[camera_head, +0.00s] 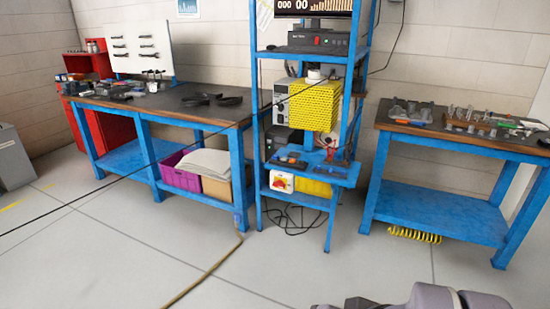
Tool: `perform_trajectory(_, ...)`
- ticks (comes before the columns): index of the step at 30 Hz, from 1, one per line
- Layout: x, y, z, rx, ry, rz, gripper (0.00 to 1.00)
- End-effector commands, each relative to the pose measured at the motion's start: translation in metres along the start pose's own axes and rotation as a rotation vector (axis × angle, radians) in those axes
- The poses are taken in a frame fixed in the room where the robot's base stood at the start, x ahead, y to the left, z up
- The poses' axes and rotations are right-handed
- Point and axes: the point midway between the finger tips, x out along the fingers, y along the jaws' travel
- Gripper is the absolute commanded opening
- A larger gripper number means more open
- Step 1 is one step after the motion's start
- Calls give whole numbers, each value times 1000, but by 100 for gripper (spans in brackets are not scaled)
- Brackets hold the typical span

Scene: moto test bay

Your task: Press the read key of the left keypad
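Two small dark flat devices, which look like the keypads, lie on a blue pull-out shelf (318,173) of the blue rack. The left keypad (289,162) is near the shelf's left side, and the right keypad (332,168) is on its right. Both are too small and far off to make out single keys, so the read key cannot be told apart. Grey parts of my arm show at the bottom right edge, well in front of the rack. My gripper's fingers are not in view.
The rack (255,110) holds a yellow mesh block (314,105). Blue workbenches stand to the left (150,112) and right (450,137). A hose (205,275) lies on the floor, and dark cables hang under the rack. The floor in front is otherwise mostly clear.

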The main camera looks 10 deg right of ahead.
Motion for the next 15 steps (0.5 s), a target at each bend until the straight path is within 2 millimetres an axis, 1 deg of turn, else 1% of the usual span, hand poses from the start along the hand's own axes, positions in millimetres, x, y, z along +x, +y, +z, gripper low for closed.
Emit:
perform_trajectory(1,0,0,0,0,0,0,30)
perform_trajectory(2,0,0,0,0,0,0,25)
perform_trajectory(3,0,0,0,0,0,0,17)
perform_trajectory(6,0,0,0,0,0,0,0)
perform_trajectory(15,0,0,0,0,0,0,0)
